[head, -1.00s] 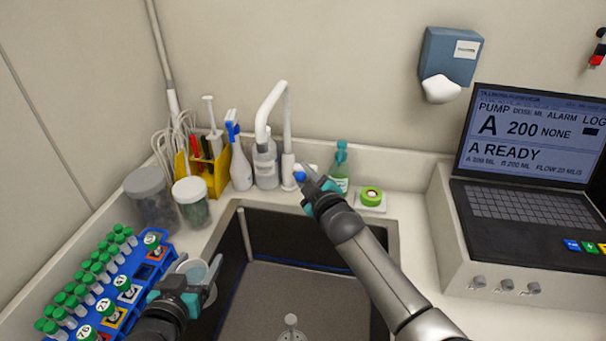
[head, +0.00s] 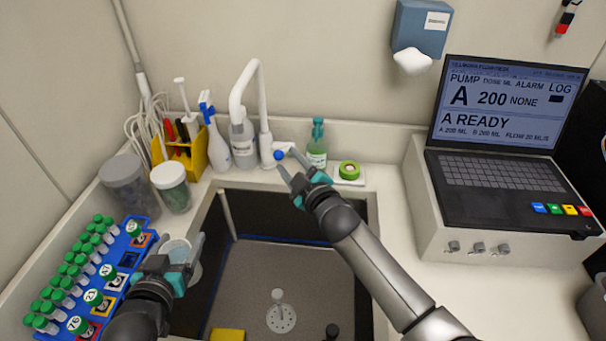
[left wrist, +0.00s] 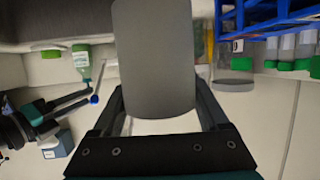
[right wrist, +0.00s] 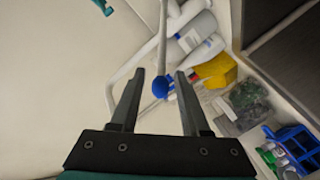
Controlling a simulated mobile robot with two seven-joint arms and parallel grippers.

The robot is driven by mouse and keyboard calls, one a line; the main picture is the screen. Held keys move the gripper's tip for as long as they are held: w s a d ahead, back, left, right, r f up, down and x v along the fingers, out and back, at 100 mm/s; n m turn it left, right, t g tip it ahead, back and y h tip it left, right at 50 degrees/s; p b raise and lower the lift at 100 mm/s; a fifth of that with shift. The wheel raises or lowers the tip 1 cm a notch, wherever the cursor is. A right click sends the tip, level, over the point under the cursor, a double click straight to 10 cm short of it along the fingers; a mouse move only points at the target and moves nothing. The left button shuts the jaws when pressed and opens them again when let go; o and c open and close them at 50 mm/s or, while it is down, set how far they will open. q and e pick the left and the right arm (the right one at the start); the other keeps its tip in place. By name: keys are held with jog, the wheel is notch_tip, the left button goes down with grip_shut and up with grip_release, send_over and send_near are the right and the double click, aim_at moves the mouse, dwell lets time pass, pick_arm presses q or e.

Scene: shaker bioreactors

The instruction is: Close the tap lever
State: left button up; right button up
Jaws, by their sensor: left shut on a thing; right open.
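The white tap (head: 264,120) stands behind the sink, its spout arching to the left. Its lever carries a blue ball end (head: 279,155) low at the tap's base. My right gripper (head: 290,163) is open just right of the blue ball. In the right wrist view the ball (right wrist: 160,88) appears between the open fingertips; I cannot tell whether they touch it. The cup (left wrist: 152,60) fills the middle of the left wrist view as a grey cylinder.
A blue rack of green-capped tubes (head: 130,245) lies left of the left gripper. A laptop (head: 510,110) is at right. The sink basin (head: 290,265) lies below.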

jog(key=v, duration=0.6)
jog(key=shift+s+p, duration=0.3)
jog(key=shift+p, duration=0.05)
jog(key=shift+d, duration=0.1)
